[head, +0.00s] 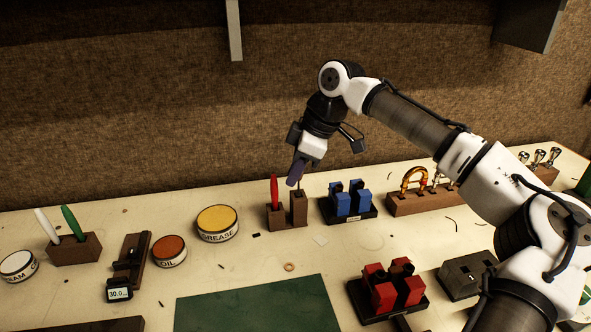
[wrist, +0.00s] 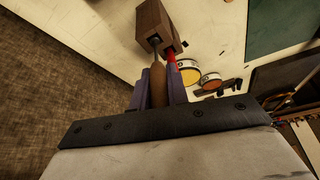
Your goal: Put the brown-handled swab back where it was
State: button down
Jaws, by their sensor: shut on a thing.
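My gripper (head: 296,175) is shut on the brown-handled swab (wrist: 158,86), whose brown handle shows between the two fingers in the wrist view. In the head view my gripper is just above the right, taller part of a small brown wooden holder (head: 299,208). A thin dark shaft reaches down from the fingers to that part; I cannot tell how far it is inside. The holder also shows beyond the fingers in the wrist view (wrist: 153,22). The swab's lower end is hidden.
A red-handled tool (head: 274,190) stands in the holder's left part, close beside my fingers. Blue blocks on a black base (head: 349,212) stand to the right. A grease tin (head: 217,221) stands to the left. The bench in front is mostly clear up to a green mat (head: 258,306).

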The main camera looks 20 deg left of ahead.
jog(key=shift+f, duration=0.2)
jog(key=c, duration=1.4)
grip_release()
jog(key=shift+o, duration=0.2)
jog(key=shift+r, duration=0.15)
jog(key=v, duration=1.2)
